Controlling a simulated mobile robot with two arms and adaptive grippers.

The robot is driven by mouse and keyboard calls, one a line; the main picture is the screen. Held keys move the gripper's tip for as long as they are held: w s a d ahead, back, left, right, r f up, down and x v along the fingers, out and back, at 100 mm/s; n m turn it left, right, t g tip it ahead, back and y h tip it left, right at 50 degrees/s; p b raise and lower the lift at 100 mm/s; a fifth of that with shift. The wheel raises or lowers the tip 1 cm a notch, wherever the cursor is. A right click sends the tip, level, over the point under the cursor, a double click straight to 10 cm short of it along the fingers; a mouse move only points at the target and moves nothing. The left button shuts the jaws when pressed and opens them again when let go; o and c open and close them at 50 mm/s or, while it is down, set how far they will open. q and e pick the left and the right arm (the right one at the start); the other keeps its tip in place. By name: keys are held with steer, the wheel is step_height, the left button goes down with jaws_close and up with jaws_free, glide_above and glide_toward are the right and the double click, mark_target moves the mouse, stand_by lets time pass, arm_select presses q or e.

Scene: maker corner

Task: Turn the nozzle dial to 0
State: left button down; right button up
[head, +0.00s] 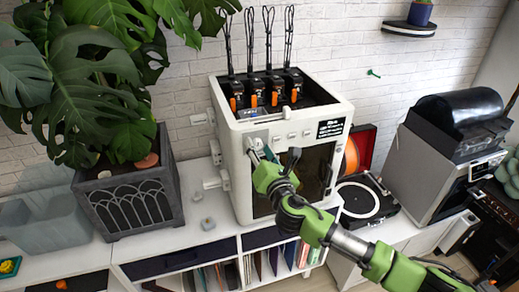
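A white 3D printer (236,170) with several black print heads on top stands on the white cabinet. Small pale dials (292,135) sit in a row along the upper front, left of a small dark display (331,128) whose text is too small to read. My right gripper (257,150) is at the left end of this row, close against the front panel. It hides part of the panel there, and I cannot tell whether it touches a dial or how far its fingers are apart. No dial setting is readable. My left gripper is not in view.
A potted plant (130,205) in a dark planter stands left of the printer, with leaves reaching close to it. A turntable (360,203) and a grey machine (430,178) stand right. Small pale blocks lie on the cabinet top (190,232), which is otherwise mostly clear there.

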steer(key=v, duration=1.2)
